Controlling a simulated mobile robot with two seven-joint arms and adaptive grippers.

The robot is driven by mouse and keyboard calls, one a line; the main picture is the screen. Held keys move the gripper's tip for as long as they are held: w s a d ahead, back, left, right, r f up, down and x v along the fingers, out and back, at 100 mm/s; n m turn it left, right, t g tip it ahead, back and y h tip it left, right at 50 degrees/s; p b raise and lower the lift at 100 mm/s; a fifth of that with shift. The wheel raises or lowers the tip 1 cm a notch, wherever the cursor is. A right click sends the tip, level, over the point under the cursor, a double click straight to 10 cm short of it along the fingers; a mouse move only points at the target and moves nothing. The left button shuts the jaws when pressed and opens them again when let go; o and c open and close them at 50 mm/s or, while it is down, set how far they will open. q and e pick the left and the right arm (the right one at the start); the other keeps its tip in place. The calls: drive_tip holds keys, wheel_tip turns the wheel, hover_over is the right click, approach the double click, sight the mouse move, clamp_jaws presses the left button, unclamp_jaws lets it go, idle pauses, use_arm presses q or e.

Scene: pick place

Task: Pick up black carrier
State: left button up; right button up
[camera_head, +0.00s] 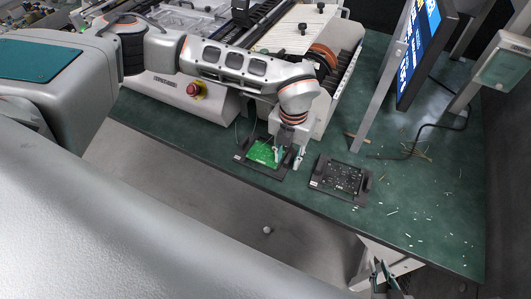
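A black carrier (241,157) with a green circuit board (262,152) in it lies on the green table. A second black carrier (340,177), with a dark board dotted with small parts, lies flat to its right. My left gripper (288,156) points down at the right end of the carrier with the green board. Its fingers are apart, and I cannot tell whether they touch the carrier. Its wrist and fingers hide part of that end. My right gripper (386,277) is at the bottom edge, below the table's front edge, and its opening is unclear.
A white machine with a red stop button (194,89) stands behind the carriers. A monitor (418,50) on a metal post rises at the right. Thin sticks and white scraps litter the green table (440,215) to the right.

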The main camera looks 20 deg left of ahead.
use_arm(q)
clamp_jaws()
